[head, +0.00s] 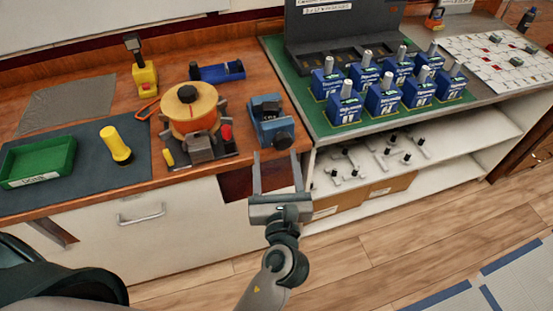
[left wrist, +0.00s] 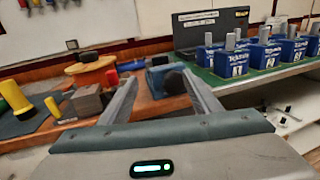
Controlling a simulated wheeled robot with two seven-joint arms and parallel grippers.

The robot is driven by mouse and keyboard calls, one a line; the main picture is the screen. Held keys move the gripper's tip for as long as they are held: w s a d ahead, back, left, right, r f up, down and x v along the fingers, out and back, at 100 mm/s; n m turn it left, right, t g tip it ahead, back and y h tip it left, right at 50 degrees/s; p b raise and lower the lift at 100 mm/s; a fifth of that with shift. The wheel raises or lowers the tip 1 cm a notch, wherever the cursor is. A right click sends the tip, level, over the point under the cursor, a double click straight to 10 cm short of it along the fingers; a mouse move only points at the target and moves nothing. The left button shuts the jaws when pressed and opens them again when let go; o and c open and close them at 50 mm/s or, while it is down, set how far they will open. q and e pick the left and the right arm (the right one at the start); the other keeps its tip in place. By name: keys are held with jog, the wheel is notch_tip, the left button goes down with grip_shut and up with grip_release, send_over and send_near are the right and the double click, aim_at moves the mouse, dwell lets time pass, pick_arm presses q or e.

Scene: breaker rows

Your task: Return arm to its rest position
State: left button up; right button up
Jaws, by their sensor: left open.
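My left gripper (head: 277,174) is open and empty in the head view. It is in front of the workbench's front edge, below a small blue vise (head: 268,122). In the left wrist view its two fingers (left wrist: 158,92) point forward, spread apart, with nothing between them. The blue vise also shows in the left wrist view (left wrist: 158,80), beyond the fingers. Several blue breakers (head: 345,106) with grey levers stand in rows on a green mat at the right; they also show in the left wrist view (left wrist: 229,63). My right gripper is in neither view.
On the wooden bench (head: 180,178) are an orange spool device (head: 190,108), a yellow-handled tool (head: 116,146) and a green tray (head: 38,163). A shelf (head: 420,170) holding grey levers lies under the breaker counter.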

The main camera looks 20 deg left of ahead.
pick_arm(q)
jog(key=s+d+f+n+g+h, duration=0.1)
jog(key=d+f+n+g+h, duration=0.15)
jog(key=f, duration=1.35)
jog(key=s+d+f+n+g+h, duration=0.2)
jog(key=f+n+g+h, duration=0.1)
jog(key=f, duration=1.3)
jog(key=s+a+f+n+g, duration=0.25)
jog(key=s+f, duration=0.25)
jog(key=f, duration=0.4)
jog(key=s+a+f+n+g, duration=0.1)
jog(key=s+f+n+g, duration=0.1)
jog(key=s+f+n, duration=0.35)
jog(key=s+a+f+n+g, duration=0.2)
jog(key=s+a+f+n, duration=0.2)
jog(key=s, duration=0.6)
jog(key=s+a+f+n+g, duration=0.2)
jog(key=s+a+f+n, duration=0.3)
jog(key=s+f, duration=0.4)
jog(key=s+a+f+n+g, duration=0.1)
jog(key=s+a+f+n, duration=0.3)
jog(key=s+f+n, duration=0.3)
jog(key=s+h, duration=0.1)
jog(key=s, duration=0.2)
jog(key=shift+s+a+g, duration=0.15)
jog(key=shift+s+g, duration=0.2)
jog(key=shift+g, duration=0.05)
